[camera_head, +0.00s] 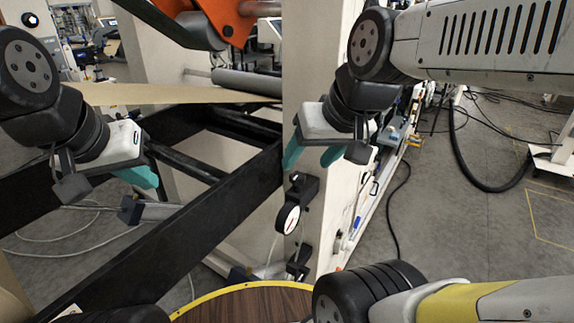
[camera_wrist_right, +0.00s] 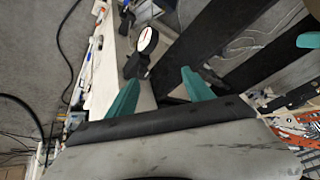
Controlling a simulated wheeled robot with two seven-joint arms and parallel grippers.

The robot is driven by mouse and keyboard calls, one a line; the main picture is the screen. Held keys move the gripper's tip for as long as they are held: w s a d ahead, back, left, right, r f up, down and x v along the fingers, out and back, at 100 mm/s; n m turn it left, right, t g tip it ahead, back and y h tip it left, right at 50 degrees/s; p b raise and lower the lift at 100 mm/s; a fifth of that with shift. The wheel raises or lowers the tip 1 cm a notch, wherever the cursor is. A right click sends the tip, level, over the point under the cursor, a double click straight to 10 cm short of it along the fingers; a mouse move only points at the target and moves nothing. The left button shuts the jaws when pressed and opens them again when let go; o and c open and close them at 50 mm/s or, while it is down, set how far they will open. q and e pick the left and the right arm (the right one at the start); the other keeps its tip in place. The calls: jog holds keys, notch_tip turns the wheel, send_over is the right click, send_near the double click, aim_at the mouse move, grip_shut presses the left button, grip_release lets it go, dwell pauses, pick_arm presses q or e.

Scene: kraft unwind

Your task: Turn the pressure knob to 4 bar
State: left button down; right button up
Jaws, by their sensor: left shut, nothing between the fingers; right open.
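A round white pressure gauge (camera_head: 288,218) with a dark rim faces forward on the beige machine post. A black regulator body (camera_head: 304,188) sits just above and behind it; the pressure knob seems to be part of this, but I cannot make out its setting or the dial reading. The gauge (camera_wrist_right: 147,40) and black body (camera_wrist_right: 137,66) also show in the right wrist view, beyond the fingertips. My right gripper (camera_head: 312,158) is open and empty, above the regulator and apart from it. My left gripper (camera_head: 146,180) is shut and empty, over the black frame at left.
A black machine beam (camera_head: 190,215) runs diagonally left of the gauge. Another black fitting (camera_head: 299,262) is mounted below it. A round wooden top with a yellow rim (camera_head: 240,288) is at the bottom. Open grey floor (camera_head: 460,220) with cables lies at right.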

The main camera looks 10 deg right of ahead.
jog(key=w+d+f+n+g, duration=0.1)
jog(key=w+n+g, duration=0.2)
jog(key=w, duration=0.5)
jog(key=n+g+h, duration=0.2)
jog(key=n+g, duration=0.1)
send_near(297, 175)
jog(key=shift+s+f, duration=0.15)
jog(key=shift+f, duration=0.05)
jog(key=shift+w+f, duration=0.25)
jog(key=shift+f, duration=0.3)
notch_tip(297, 175, down, 7)
jog(key=shift+f, duration=0.1)
grip_shut()
